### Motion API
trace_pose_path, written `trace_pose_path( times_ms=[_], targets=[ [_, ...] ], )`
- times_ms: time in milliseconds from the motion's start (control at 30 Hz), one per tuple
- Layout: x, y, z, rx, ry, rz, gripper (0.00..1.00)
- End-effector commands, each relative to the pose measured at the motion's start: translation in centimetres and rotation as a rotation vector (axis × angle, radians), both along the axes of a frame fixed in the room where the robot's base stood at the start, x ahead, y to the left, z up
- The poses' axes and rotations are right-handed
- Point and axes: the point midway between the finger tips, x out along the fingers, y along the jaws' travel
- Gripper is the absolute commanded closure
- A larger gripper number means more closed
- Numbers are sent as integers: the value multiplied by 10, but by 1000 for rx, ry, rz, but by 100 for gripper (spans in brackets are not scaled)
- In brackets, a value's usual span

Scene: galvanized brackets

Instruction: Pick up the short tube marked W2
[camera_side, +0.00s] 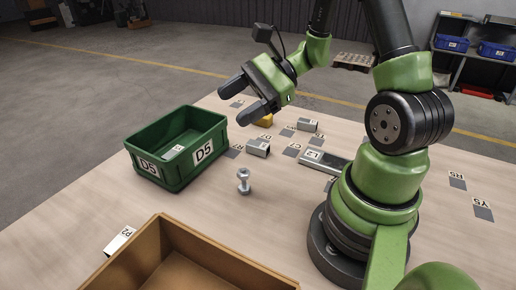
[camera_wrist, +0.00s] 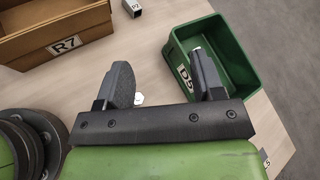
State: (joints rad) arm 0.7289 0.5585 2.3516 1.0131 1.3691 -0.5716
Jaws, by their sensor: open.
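I cannot read W2 on any piece. Short grey tubes lie on the table in the side view: one with a white label (camera_side: 258,147) right of the green bin, and another (camera_side: 307,125) behind it. Their labels are too small to read. A tube marked P2 (camera_side: 121,239) lies at the front left and also shows in the wrist view (camera_wrist: 133,8). My gripper (camera_side: 243,103) is open and empty, raised above the far part of the table.
The green bin marked D5 (camera_side: 158,178) holds a labelled piece (camera_side: 175,152). A brown box (camera_side: 160,228), marked R7 in the wrist view (camera_wrist: 64,46), stands in front. A bolt (camera_side: 244,182), a long grey piece (camera_side: 325,161) and a yellow piece (camera_side: 265,121) lie on the table.

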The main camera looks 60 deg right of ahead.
Motion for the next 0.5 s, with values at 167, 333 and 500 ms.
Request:
trace_pose_path(
  times_ms=[167, 333, 500],
  targets=[
    [9, -63, -58, 230, 60, -426, 38],
    [-6, -110, -114, 347, 106, -782, 38],
    [-24, -132, -149, 388, 141, -983, 38]
  ],
)
